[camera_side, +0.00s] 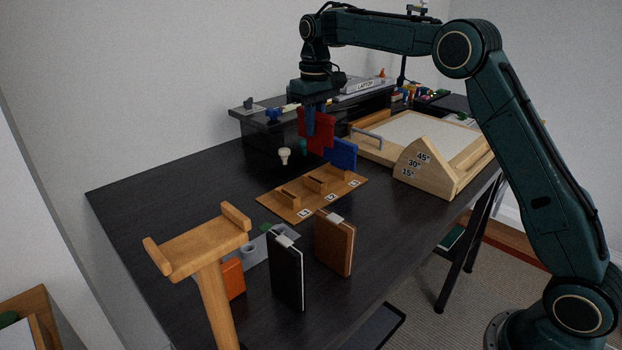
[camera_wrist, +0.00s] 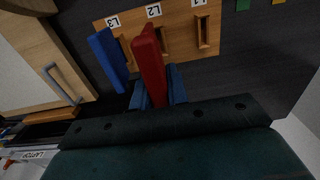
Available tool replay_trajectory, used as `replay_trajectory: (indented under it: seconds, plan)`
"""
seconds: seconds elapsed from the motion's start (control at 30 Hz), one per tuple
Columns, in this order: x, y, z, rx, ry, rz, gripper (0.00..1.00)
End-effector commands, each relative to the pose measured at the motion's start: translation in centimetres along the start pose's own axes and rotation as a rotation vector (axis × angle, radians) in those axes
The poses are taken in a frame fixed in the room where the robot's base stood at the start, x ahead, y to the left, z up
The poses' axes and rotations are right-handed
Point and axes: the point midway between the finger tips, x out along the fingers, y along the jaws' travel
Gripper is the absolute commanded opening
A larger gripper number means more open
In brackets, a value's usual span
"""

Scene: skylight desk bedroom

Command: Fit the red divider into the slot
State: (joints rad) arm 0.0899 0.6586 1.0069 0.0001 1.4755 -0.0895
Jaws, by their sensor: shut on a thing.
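The red divider (camera_side: 323,131) is held upright in my gripper (camera_side: 310,128), above and behind the wooden slot board. In the wrist view the red divider (camera_wrist: 149,66) is between the blue fingers of my gripper (camera_wrist: 158,93). The wooden slot board (camera_side: 275,204) lies on the desk with slots labelled L1, L2 and L3. The blue divider (camera_side: 343,154) stands at the L3 end; it also shows in the wrist view (camera_wrist: 107,58). The L1 slot (camera_wrist: 203,32) is empty. The L2 slot (camera_wrist: 163,42) is partly hidden by the red divider.
A wooden angled board (camera_side: 441,165) stands right of the slot board. A black book (camera_side: 285,272) and a brown book (camera_side: 335,244) stand in front. A wooden stand (camera_side: 205,245) is at front left. A white knob-like piece (camera_side: 284,154) is behind the slot board.

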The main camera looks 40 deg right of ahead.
Motion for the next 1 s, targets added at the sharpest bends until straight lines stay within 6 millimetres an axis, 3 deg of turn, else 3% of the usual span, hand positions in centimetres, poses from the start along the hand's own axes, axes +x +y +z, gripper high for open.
replay_trajectory:
  seconds: [0.47,1.0]
  plan:
    - [0.3,0.0,0.0,0.000,-0.001,0.000,0.00]
    - [3.5,0.0,0.0,0.000,-0.001,0.000,0.00]
